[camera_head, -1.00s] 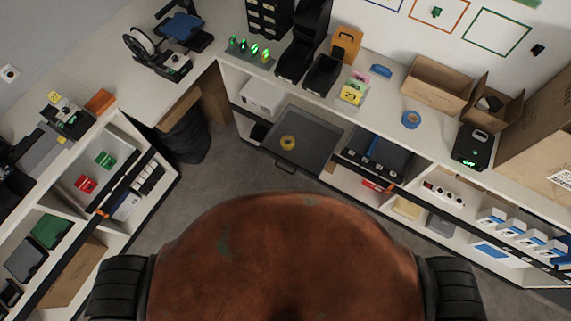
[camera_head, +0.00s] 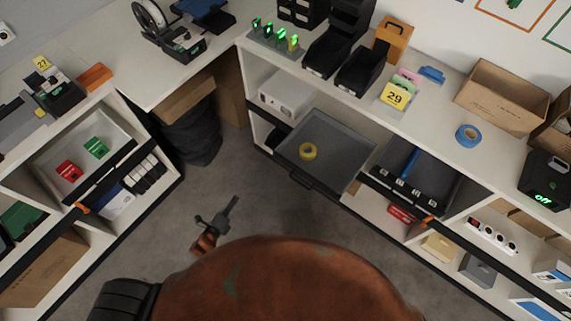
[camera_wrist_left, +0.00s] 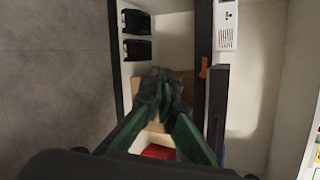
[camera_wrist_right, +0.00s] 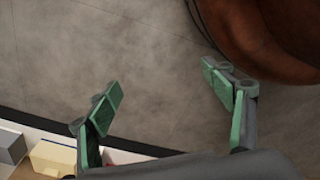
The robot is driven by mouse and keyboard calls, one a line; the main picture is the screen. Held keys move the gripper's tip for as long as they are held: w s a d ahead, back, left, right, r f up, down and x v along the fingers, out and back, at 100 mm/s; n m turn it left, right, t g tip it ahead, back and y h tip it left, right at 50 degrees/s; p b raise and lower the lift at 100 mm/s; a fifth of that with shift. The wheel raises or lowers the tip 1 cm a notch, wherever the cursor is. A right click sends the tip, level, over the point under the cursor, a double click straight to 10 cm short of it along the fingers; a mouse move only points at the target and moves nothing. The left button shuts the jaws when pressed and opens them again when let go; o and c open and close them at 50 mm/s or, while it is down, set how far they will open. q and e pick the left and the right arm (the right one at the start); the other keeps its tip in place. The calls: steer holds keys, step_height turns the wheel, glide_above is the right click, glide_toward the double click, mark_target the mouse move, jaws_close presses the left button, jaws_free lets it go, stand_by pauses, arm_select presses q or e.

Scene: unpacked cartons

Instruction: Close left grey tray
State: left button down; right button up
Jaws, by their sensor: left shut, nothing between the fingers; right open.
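A grey tray (camera_head: 340,153) juts out of the shelf unit beneath the back counter, at the left of that unit. It is pulled out, with a yellow tape roll (camera_head: 308,151) lying in it and a dark handle on its front edge. My left gripper (camera_head: 233,203) is over the floor, left of and in front of the tray, apart from it. In the left wrist view its fingers (camera_wrist_left: 163,88) are shut and empty, pointing toward shelving. My right gripper (camera_wrist_right: 163,88) is open and empty above the floor; it is out of the head view.
A darker tray (camera_head: 440,191) with a blue item is to the right of the grey tray. A light drawer (camera_head: 113,124) with red and green boxes is at the left. A black bin (camera_head: 192,137) stands in the corner. Grey floor (camera_head: 275,212) between the units is clear.

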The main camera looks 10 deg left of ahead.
arm_select(q)
steer(key=w+d+r+m+t+h+b, duration=0.25)
steer(key=w+d+m+b, duration=0.25)
steer(key=m+b, duration=0.3)
steer(key=m+h+b, duration=0.4)
steer(key=m, duration=0.5)
glide_toward(280, 157)
arm_select(e)
step_height(280, 157, down, 8)
steer(key=r+g, duration=0.1)
arm_select(q)
steer(key=shift+y, duration=0.25)
steer(key=b+x, duration=0.3)
steer(key=x, duration=0.2)
steer(key=shift+w+d, duration=0.25)
steer(key=shift+d, duration=0.05)
steer(key=shift+w+d, duration=0.25)
steer(key=shift+w, duration=0.3)
arm_select(e)
steer(key=w+a+r, duration=0.2)
steer(key=w+r, duration=0.2)
steer(key=r, duration=0.2)
steer(key=shift+a+r, duration=0.3)
steer(key=shift+r, duration=0.1)
arm_select(q)
steer(key=shift+w, duration=0.1)
arm_select(e)
steer(key=shift+s, duration=0.1)
